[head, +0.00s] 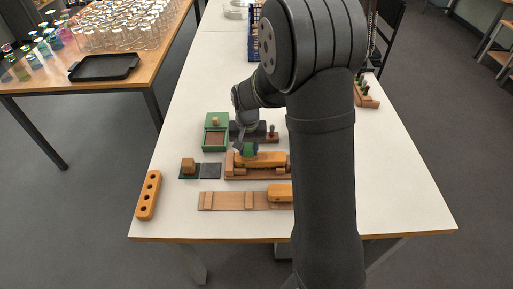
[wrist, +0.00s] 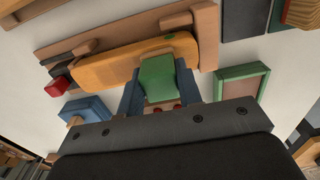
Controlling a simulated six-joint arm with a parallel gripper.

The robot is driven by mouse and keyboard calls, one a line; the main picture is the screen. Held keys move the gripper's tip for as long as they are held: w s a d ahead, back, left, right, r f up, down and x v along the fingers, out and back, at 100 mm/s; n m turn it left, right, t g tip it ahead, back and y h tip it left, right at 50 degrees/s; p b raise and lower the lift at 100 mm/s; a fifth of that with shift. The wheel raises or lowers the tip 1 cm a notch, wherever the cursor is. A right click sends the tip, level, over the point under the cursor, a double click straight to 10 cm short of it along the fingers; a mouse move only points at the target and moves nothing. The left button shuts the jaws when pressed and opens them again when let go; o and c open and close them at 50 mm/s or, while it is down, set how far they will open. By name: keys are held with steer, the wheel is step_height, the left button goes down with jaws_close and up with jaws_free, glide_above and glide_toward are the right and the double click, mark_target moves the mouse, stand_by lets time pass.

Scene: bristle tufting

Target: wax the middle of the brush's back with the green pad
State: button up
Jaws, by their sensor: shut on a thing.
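My gripper (head: 246,146) is shut on the green pad (wrist: 157,78), with a blue-grey finger on each side of it in the wrist view. The orange wooden brush (head: 268,160) lies back up in a brown wooden holder (head: 262,176); its back also shows in the wrist view (wrist: 115,65). The pad is over the near edge of the brush in the wrist view, toward the brush's left end in the head view. I cannot tell whether it touches. A small green spot (wrist: 169,37) shows on the brush back. My arm hides the brush's right end in the head view.
A green-framed tray (head: 205,140) stands behind and left of the brush. A wooden block (head: 188,165) and a grey square (head: 210,171) lie left of the holder. In front, a flat board (head: 228,201) carries another orange piece (head: 279,192). A drilled orange bar (head: 149,195) lies far left.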

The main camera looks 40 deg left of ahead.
steer(key=shift+s+a, duration=0.55)
steer(key=shift+s, duration=0.1)
steer(key=shift+w+d, duration=3.85)
steer(key=shift+w, duration=0.05)
step_height(320, 180, up, 8)
steer(key=w+d+f+m, duration=0.3)
steer(key=w+d, duration=0.5)
steer(key=w, duration=0.2)
steer(key=w+d+f+m, duration=0.2)
steer(key=w+d, duration=0.2)
steer(key=d, duration=0.6)
steer(key=w+d+f+m, duration=0.2)
steer(key=w+d, duration=0.2)
steer(key=d, duration=0.5)
steer(key=w+d+f+m, duration=0.1)
steer(key=w+d+f, duration=0.2)
steer(key=d, duration=0.7)
steer(key=shift+w+d+m, duration=0.3)
steer(key=shift+w+m, duration=0.1)
steer(key=shift+w, duration=0.45)
steer(key=shift+d, duration=0.45)
